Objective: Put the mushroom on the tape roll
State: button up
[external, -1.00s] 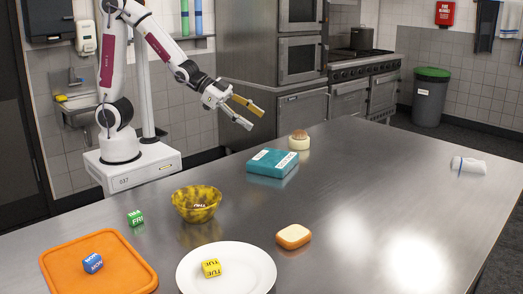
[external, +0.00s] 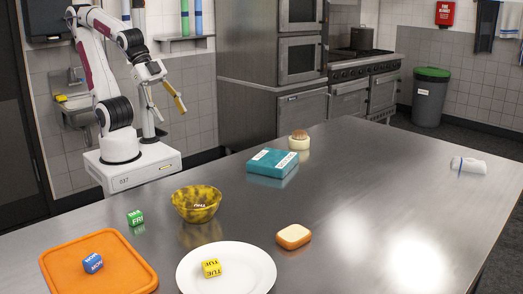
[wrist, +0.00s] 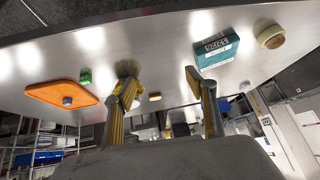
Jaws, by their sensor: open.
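A brown, rounded mushroom cap (external: 299,134) sits on top of a short cream ring, which looks like the tape roll (external: 299,145), at the far side of the steel table behind the teal box. The two also show in the wrist view as a brown top (wrist: 273,41) on a pale round base (wrist: 268,30) at the upper right. The mushroom's underside is hidden. My gripper (external: 172,115) is open and empty, well to the left of them, near my base and off the table's far edge. Its spread fingers also show in the wrist view (wrist: 160,78).
The teal box (external: 272,162) lies just in front of the tape roll. A yellow patterned bowl (external: 196,205), green cube (external: 135,217), orange board (external: 130,275) with a blue cube (external: 93,264), white plate (external: 250,277) with a yellow cube (external: 211,268), and bread (external: 294,236) stand nearer. The table's right side is mostly clear.

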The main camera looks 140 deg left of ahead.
jog(key=s+d+m+g+h, duration=0.1)
jog(key=s+d, duration=0.5)
jog(key=s, duration=0.2)
jog(key=shift+d+h, duration=0.3)
jog(key=shift+h, duration=0.1)
dwell(0.7)
